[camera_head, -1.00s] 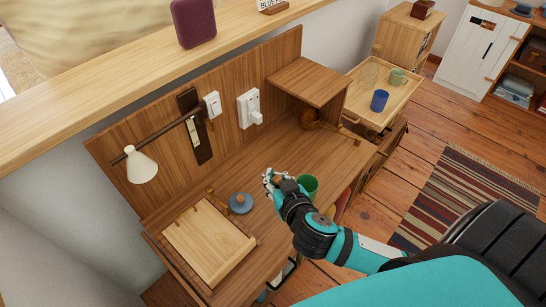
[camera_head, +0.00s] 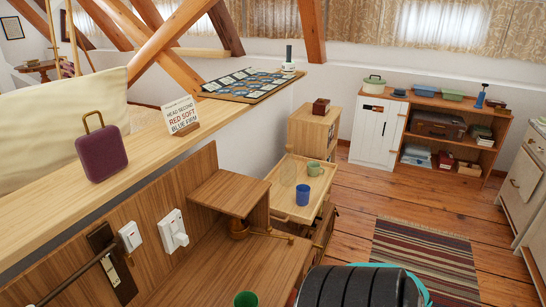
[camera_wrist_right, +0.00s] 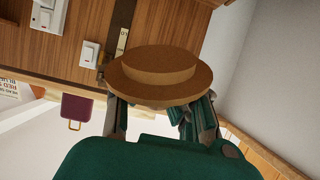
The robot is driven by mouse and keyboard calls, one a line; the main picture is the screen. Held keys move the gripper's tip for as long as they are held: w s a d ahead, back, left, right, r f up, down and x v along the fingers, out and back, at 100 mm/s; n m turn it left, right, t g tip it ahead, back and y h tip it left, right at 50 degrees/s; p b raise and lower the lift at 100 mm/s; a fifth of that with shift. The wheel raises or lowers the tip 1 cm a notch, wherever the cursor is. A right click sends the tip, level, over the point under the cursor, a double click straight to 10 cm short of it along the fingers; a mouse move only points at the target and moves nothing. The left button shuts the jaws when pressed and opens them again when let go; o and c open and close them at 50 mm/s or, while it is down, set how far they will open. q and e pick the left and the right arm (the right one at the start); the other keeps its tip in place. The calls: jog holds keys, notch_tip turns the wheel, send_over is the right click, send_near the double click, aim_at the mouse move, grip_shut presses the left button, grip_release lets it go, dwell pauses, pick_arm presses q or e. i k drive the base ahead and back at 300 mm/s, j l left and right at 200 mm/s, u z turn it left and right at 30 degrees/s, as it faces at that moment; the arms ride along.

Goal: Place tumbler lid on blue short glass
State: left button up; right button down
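The blue short glass (camera_head: 302,195) stands upright on a light wooden tray-like surface (camera_head: 290,211) beyond the desk. A round brown lid (camera_wrist_right: 160,73) with a stepped, narrower middle fills the centre of the right wrist view; it looks like the tumbler lid. My right gripper (camera_wrist_right: 160,112) is shut on it, a finger at each side, partly hidden behind its rim. The lid is up off the desk. In the head view only part of my right arm shows at the bottom, and the lid is out of sight. My left gripper is not in view.
A green mug (camera_head: 315,168) and a faint clear glass (camera_head: 288,174) stand near the blue glass. A green cup (camera_head: 245,299) is on the desk (camera_head: 205,270). A raised wooden shelf (camera_head: 230,192) stands between desk and tray. Open floor with a striped rug (camera_head: 425,258) lies right.

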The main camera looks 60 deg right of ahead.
aim_at(303, 190)
jog(key=k+l+u, duration=0.2)
jog(key=l, duration=0.25)
jog(key=l+u, duration=0.2)
jog(key=l, duration=0.25)
jog(key=k+l+u, duration=0.2)
jog(key=l, duration=0.15)
jog(key=k+l+u, duration=0.1)
jog(key=l+u, duration=0.15)
jog(key=l, duration=0.15)
jog(key=k+l, duration=0.25)
jog(key=l, duration=0.25)
jog(key=k+l, duration=0.25)
jog(key=l, duration=0.2)
jog(key=k+l+u, duration=0.1)
jog(key=k+l, duration=0.15)
jog(key=l, duration=0.25)
jog(key=k+l, duration=0.3)
jog(key=l, duration=0.15)
jog(key=k+l, duration=0.25)
jog(key=l, duration=0.25)
jog(key=k+l+u, duration=0.1)
jog(key=k+l, duration=0.2)
jog(key=l, duration=0.15)
